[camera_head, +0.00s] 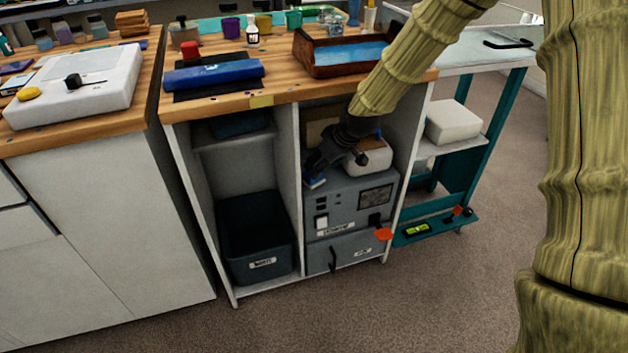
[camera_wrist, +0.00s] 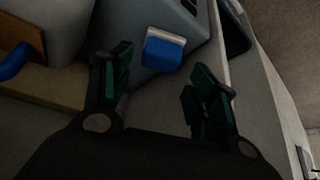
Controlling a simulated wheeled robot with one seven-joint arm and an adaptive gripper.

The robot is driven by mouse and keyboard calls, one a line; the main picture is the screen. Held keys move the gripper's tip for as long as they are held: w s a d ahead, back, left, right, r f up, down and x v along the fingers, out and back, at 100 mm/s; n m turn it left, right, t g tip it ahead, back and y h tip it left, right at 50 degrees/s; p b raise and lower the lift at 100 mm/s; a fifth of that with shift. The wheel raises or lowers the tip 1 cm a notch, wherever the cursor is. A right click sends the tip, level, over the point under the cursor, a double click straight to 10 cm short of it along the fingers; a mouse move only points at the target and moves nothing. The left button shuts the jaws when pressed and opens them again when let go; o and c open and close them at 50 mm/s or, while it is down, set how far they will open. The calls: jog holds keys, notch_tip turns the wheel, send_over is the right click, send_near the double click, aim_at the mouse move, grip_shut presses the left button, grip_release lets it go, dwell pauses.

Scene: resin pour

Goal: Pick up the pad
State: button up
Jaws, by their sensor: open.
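The pad appears to be a small blue block with a pale layer along one side. It lies on top of a grey machine (camera_head: 345,207) in the open cabinet bay. The pad (camera_head: 316,182) is partly covered by my gripper (camera_head: 336,163) in the head view. In the wrist view the pad (camera_wrist: 163,50) shows just beyond my gripper (camera_wrist: 163,75), between the two spread fingers. The fingers are open and empty, and a gap seems to remain between them and the pad.
Cabinet side walls (camera_head: 407,130) flank the bay, with the wooden worktop (camera_head: 285,97) above. A dark bin (camera_head: 257,240) stands in the left bay. Floor in front is clear.

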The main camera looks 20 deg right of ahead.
jog(key=b+x, duration=0.2)
jog(key=x, duration=0.5)
jog(key=shift+w+a+f+b, duration=0.1)
jog(key=shift+f+b, duration=0.15)
jog(key=shift+b, duration=0.15)
jog(key=c, duration=0.7)
jog(key=shift+r, duration=0.1)
jog(key=shift+c, duration=0.2)
jog(key=shift+r+p, duration=0.45)
jog(key=shift+r, duration=0.15)
jog(key=shift+s+r, duration=0.2)
jog(key=shift+s, duration=0.1)
jog(key=s+d+p, duration=0.1)
jog(key=s+d, duration=0.1)
jog(key=s, duration=0.3)
jog(key=s+d+p, duration=0.2)
jog(key=s+d, duration=0.1)
jog(key=s, duration=0.2)
jog(key=s+d+p, duration=0.1)
jog(key=s+d, duration=0.1)
jog(key=s, duration=0.3)
jog(key=shift+s+d+f, duration=0.1)
jog(key=shift+s+d, duration=0.15)
jog(key=shift+s, duration=0.15)
